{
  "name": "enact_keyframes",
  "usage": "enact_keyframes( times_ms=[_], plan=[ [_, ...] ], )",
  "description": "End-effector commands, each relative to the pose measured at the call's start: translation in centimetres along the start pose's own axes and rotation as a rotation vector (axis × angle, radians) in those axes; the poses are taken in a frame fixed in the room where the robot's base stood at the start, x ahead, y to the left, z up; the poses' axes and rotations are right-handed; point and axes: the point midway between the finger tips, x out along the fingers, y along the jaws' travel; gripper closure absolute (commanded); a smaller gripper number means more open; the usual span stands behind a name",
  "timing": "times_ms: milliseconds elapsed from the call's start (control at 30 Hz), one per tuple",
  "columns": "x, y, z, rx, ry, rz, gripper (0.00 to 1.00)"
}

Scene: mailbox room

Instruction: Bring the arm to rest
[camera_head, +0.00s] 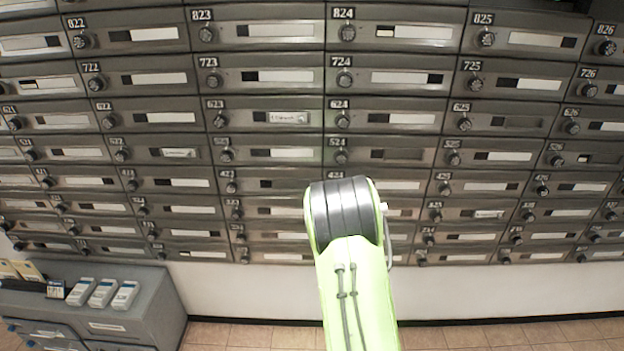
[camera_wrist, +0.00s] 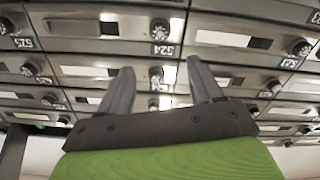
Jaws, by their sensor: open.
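My gripper (camera_wrist: 160,88) shows in the wrist view with its two grey fingers spread apart and nothing between them. It faces the wall of mailboxes, and a round knob below the label 524 shows between and beyond the fingertips. In the head view my green arm rises from the bottom centre toward the mailboxes, and its rounded grey joint hides part of the lower rows. The gripper itself is hidden behind the arm in that view. I cannot tell the exact gap between the fingers and the mailbox fronts.
A wall of dark mailboxes (camera_head: 290,75) with numbered labels and knobs fills the head view. A grey cabinet (camera_head: 150,310) stands at the lower left, with several small boxes (camera_head: 103,292) on top. The tiled floor (camera_head: 500,335) at the lower right looks clear.

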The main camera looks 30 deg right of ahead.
Motion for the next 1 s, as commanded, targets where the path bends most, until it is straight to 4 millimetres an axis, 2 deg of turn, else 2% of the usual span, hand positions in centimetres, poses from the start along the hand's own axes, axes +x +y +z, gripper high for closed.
enact_keyframes(
  times_ms=[200, 267, 367, 467, 567, 633, 667, 700, 800, 900, 1000],
  plan=[
    [-0.1, -0.1, -0.3, 0.006, -0.007, -0.002, 0.35],
    [-0.6, -0.5, -1.4, 0.028, -0.034, -0.011, 0.35],
    [-3.0, -2.0, -4.4, 0.094, -0.146, -0.059, 0.35],
    [-7.7, -4.4, -7.3, 0.154, -0.304, -0.156, 0.35],
    [-14.1, -6.7, -9.4, 0.174, -0.461, -0.277, 0.35],
    [-19.4, -7.8, -10.3, 0.162, -0.565, -0.368, 0.35],
    [-21.8, -8.1, -10.5, 0.150, -0.610, -0.406, 0.35],
    [-25.1, -8.4, -10.6, 0.128, -0.667, -0.458, 0.35],
    [-32.9, -8.1, -10.1, 0.050, -0.797, -0.568, 0.35],
    [-38.6, -7.1, -8.9, -0.028, -0.892, -0.634, 0.35],
    [-41.5, -6.3, -8.1, -0.076, -0.944, -0.663, 0.35]
  ],
)
